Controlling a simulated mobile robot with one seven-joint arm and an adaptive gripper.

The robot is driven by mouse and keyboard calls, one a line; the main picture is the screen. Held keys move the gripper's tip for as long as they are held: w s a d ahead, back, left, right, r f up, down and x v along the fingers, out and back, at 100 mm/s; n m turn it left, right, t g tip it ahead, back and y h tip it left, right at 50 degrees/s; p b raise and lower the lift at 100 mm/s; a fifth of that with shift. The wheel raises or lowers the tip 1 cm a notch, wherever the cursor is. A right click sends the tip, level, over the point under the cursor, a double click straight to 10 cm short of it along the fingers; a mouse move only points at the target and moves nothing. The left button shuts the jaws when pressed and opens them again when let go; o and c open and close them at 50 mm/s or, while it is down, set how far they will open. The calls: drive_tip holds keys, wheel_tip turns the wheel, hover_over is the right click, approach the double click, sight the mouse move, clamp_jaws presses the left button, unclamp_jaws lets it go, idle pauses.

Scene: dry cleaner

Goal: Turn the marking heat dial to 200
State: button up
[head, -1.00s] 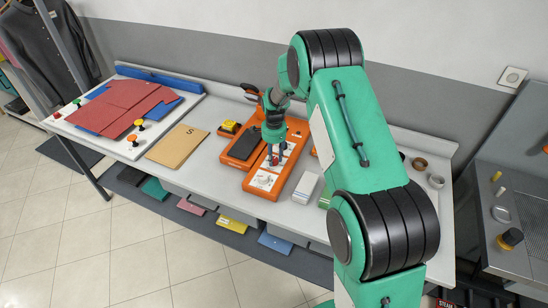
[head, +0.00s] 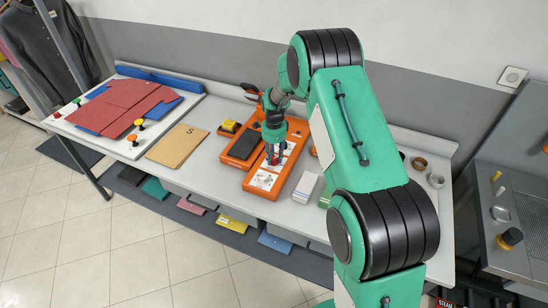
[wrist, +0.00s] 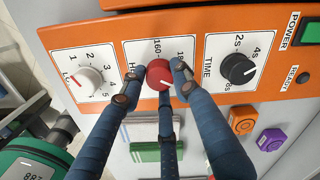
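The red heat dial (wrist: 159,74) sits on a white plate between two other dials on the orange marking machine (wrist: 178,24). The printed 160 shows above it; the start of another number and part of its label are covered by my fingers. A small pale mark shows on the dial's lower right. My gripper (wrist: 157,84) has its fingers spread around the dial, with a visible gap at the left finger. The right finger is close to the dial; whether it touches is unclear. In the head view my gripper (head: 273,156) is down over the machine (head: 284,178).
A white dial (wrist: 89,80) is left of the red one, and a black TIME dial (wrist: 238,68) is right. A green power switch (wrist: 312,33) is at the upper right. A white box (head: 305,188) stands beside the machine, and a tan folder (head: 177,146) lies left.

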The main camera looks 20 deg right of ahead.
sight(274, 158)
drive_tip(key=o, duration=0.4)
drive_tip(key=shift+o, duration=0.2)
drive_tip(key=shift+r, duration=0.15)
wheel_tip(274, 158, up, 12)
idle(0.4)
idle(0.4)
